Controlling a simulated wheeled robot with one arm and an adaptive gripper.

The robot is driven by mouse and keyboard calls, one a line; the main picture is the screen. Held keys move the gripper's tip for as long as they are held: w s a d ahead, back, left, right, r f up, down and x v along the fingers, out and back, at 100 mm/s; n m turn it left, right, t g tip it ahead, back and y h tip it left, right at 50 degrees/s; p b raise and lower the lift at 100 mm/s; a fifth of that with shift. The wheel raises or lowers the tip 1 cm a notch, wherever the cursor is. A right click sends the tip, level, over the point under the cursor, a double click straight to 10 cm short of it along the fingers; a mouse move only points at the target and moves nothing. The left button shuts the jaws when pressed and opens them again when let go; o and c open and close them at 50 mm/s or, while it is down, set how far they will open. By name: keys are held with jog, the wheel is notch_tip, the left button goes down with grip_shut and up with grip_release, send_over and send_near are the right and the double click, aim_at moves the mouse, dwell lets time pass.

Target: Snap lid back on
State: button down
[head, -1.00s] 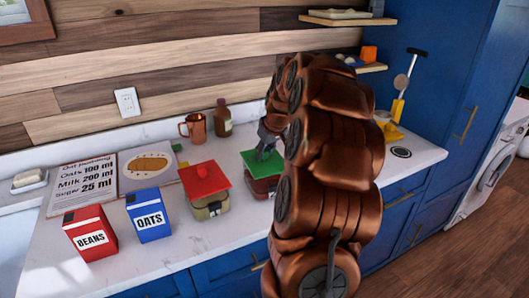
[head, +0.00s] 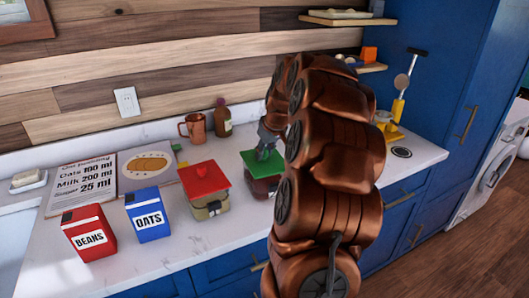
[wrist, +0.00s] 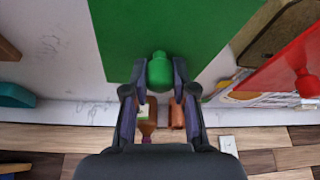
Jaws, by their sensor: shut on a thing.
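A green lid (head: 250,166) with a green knob (wrist: 160,72) sits over a clear container with dark red contents (head: 264,188) on the counter. My gripper (head: 266,150) is shut on that knob from above. In the wrist view my gripper (wrist: 160,84) has one finger on each side of the knob, and the green lid (wrist: 165,25) spreads beyond it. The lid is over the container's top, but I cannot tell whether it is seated or just above the rim. My arm hides the right side of the container.
A container with a red lid (head: 204,178) stands close on the left. A copper mug (head: 194,128) and a brown bottle (head: 222,119) stand behind. The blue oats box (head: 149,215), red beans box (head: 89,233) and recipe board (head: 82,182) are further left. The front counter is clear.

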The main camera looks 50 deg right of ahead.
jog(key=c, duration=0.9)
grip_release()
jog(key=shift+o, duration=0.5)
jog(key=o, duration=0.4)
jog(key=shift+r, duration=0.15)
jog(key=shift+r, duration=3.35)
grip_shut()
